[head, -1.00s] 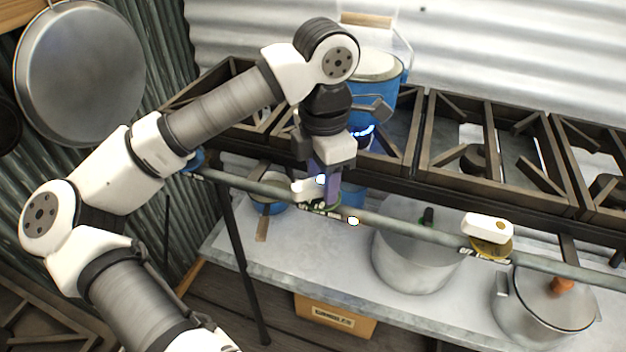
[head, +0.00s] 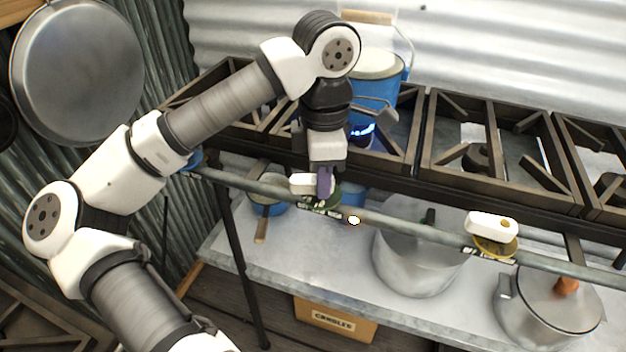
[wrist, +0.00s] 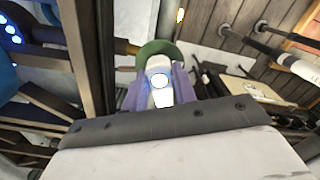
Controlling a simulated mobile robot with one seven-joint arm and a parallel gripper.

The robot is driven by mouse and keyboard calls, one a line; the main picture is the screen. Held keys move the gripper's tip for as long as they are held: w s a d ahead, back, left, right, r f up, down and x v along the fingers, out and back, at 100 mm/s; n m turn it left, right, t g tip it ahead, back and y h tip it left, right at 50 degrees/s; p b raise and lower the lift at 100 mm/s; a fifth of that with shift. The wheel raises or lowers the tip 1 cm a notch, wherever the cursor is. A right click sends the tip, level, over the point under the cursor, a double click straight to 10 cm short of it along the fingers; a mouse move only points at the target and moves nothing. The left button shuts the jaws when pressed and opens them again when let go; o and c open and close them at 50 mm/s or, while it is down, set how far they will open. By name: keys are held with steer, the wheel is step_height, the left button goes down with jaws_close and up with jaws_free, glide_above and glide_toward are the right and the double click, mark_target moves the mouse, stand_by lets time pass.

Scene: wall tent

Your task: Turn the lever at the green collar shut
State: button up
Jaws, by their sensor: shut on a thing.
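The white lever (head: 303,184) sits at the green collar (head: 331,200) on the grey gas pipe, in front of the left part of the stove. In the wrist view the lever (wrist: 159,88) lies between my purple fingers, with the green collar (wrist: 160,50) just beyond it. My gripper (head: 325,184) points down at the lever and is shut on it; it fills the near part of the wrist view (wrist: 158,92). A blue flame (head: 362,131) burns under a blue pot (head: 375,95) behind my gripper. The printed markings by the collar are too small to read.
A second white lever (head: 492,222) at a yellow collar (head: 495,246) is on the pipe (head: 410,231) to the right. Steel pots (head: 415,265) stand on the shelf below. A box marked candles (head: 336,318) is beneath. A large pan (head: 77,72) hangs at left.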

steer(key=shift+f+m+b, duration=0.1)
steer(key=shift+m+b, duration=0.3)
steer(key=shift+m, duration=1.6)
steer(key=o, duration=0.8)
steer(key=shift+r, duration=0.2)
step_height(320, 180, up, 7)
steer(key=p, duration=0.4)
steer(key=shift+f, duration=0.1)
